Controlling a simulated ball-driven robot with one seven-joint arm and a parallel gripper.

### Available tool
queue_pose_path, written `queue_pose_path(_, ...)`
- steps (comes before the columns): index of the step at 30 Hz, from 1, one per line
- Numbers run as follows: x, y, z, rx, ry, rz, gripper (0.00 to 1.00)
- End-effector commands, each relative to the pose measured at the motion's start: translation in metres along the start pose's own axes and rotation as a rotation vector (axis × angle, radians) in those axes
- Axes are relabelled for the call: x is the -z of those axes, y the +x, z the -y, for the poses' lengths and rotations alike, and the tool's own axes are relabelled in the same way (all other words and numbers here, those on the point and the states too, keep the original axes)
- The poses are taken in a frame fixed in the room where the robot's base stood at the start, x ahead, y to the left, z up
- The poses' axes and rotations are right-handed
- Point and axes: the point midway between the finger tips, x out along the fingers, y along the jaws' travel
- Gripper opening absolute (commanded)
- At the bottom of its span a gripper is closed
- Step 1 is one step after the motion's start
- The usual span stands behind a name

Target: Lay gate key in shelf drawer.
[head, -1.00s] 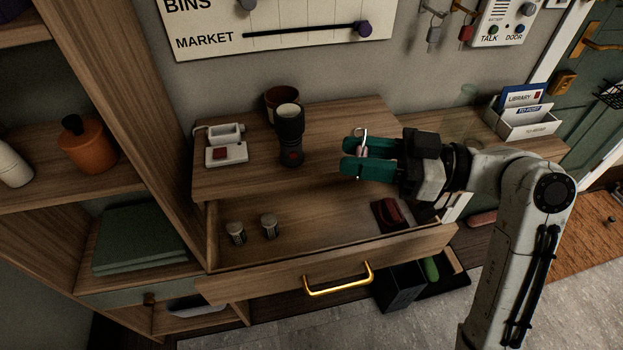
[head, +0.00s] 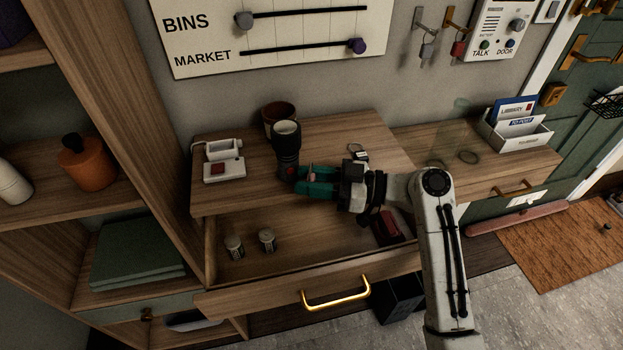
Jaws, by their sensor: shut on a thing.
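My gripper (head: 300,180), with teal fingers, is over the back bench, just right of the dark flashlight. It is shut on a small pinkish thing (head: 311,171), which I take for the gate key; the fingers hide most of it, so its shape is unclear. The bench drawer (head: 335,287) with a brass handle stands pulled out below. Two small metal cylinders (head: 235,248) and a dark red object (head: 388,226) lie in it. A grey-green drawer front (head: 122,322) with a round knob is under the left shelf and looks shut.
The flashlight (head: 286,150) stands upright before a brown cup (head: 277,115). A white device (head: 224,165) is at left. A small metal ring or clip (head: 357,151) lies behind my gripper. Keys (head: 427,50) hang on wall hooks. The open drawer's middle is clear.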

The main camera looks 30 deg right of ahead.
Motion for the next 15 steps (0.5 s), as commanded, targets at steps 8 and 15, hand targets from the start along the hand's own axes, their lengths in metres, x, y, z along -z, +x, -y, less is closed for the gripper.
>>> queue_pose_path(8, -0.0039, -0.0003, -0.0001, -0.001, -0.002, 0.0, 0.04)
queue_pose_path(15, -0.0093, -0.0002, -0.0001, 0.0, -0.002, 0.0, 0.04)
